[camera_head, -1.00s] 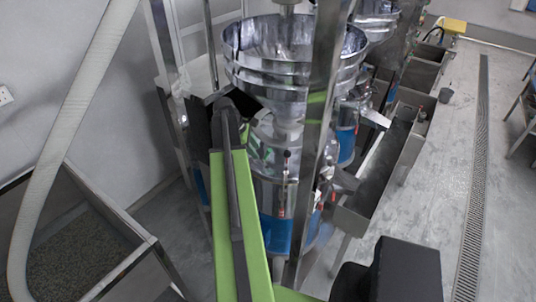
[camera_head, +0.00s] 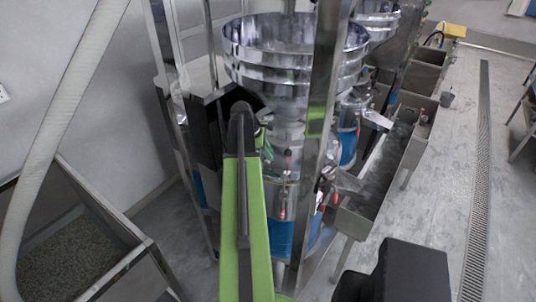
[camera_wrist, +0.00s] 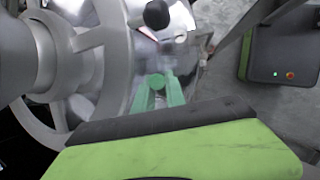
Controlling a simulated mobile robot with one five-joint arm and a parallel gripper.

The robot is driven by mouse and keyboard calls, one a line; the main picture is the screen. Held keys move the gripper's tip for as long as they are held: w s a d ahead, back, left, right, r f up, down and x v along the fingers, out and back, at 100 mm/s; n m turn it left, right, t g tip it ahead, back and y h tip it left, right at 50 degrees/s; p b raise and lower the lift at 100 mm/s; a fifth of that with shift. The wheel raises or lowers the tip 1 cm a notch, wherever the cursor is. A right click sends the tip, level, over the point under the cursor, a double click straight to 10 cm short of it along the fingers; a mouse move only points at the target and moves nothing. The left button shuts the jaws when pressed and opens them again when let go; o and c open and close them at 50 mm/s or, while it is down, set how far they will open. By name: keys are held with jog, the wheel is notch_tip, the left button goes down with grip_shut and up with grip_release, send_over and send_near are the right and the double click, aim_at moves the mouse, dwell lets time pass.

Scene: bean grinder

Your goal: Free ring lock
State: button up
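In the wrist view a grey spoked handwheel (camera_wrist: 94,40) with a thick hub fills the left side. A black ball knob (camera_wrist: 157,14) shows at the top, right of the wheel. I cannot tell which part is the ring lock. In the head view my green arm reaches to the left side of the grinder (camera_head: 283,190), below its shiny hopper (camera_head: 265,68).
A steel post (camera_head: 322,120) stands close to the right of my arm. A bin of beans (camera_head: 70,255) is at lower left, beside a pale hose (camera_head: 65,110). A steel trough (camera_head: 375,190) runs along the right. The floor (camera_head: 430,190) beyond is open.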

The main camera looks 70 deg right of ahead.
grip_shut()
dwell(0.9)
